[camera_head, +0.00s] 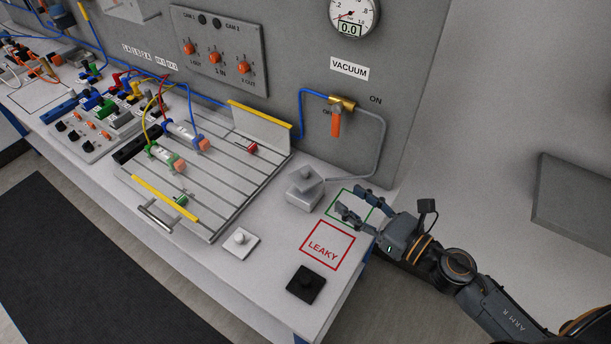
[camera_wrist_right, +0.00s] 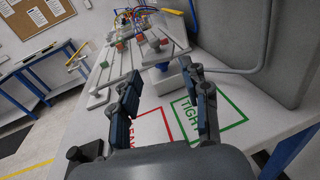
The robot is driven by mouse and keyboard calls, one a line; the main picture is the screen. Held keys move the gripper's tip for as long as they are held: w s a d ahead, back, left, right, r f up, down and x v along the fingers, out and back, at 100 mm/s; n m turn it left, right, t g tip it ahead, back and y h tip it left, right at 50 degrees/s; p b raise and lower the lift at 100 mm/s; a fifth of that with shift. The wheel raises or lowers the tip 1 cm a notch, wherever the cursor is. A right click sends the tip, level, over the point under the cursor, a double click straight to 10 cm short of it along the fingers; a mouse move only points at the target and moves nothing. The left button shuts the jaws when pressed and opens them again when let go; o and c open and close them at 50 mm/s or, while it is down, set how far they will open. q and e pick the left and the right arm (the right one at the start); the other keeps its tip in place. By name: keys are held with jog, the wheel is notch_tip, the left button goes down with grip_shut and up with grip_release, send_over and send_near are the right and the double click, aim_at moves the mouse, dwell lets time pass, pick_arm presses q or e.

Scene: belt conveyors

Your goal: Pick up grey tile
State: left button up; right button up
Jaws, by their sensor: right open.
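A grey tile with a round knob (camera_head: 307,179) sits on top of a light grey block (camera_head: 304,198), which has a hose running to it. The block also shows beyond my fingers in the right wrist view (camera_wrist_right: 168,83). My right gripper (camera_head: 350,199) is open and empty. It hangs over the green-outlined square, to the right of the grey tile and apart from it. In the right wrist view its two fingers (camera_wrist_right: 161,73) are spread wide, with the block beyond them. My left gripper is not in view.
A white tile (camera_head: 240,242) and a black tile (camera_head: 306,284) lie on the bench. A red square marked LEAKY (camera_head: 322,246) is bare. A grooved plate (camera_head: 215,170) with cylinders is at left. A vacuum valve (camera_head: 337,118) is on the wall panel behind.

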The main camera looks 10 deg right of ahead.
aim_at(309, 173)
jog(key=shift+w+a+n, duration=0.25)
jog(key=shift+a+n, duration=0.05)
jog(key=p+x, duration=0.3)
jog(key=x, duration=0.4)
jog(key=shift+w+a+f, duration=0.1)
jog(key=shift+w+a, duration=0.1)
jog(key=shift+a, duration=0.05)
jog(key=w+a+r+p, duration=0.1)
jog(key=w+p, duration=0.1)
jog(key=shift+a+p, duration=0.3)
jog(key=shift+x, duration=1.15)
jog(key=shift+w+a+f, duration=0.25)
jog(key=shift+s+d, duration=0.1)
jog(key=shift+c, duration=0.4)
grip_shut()
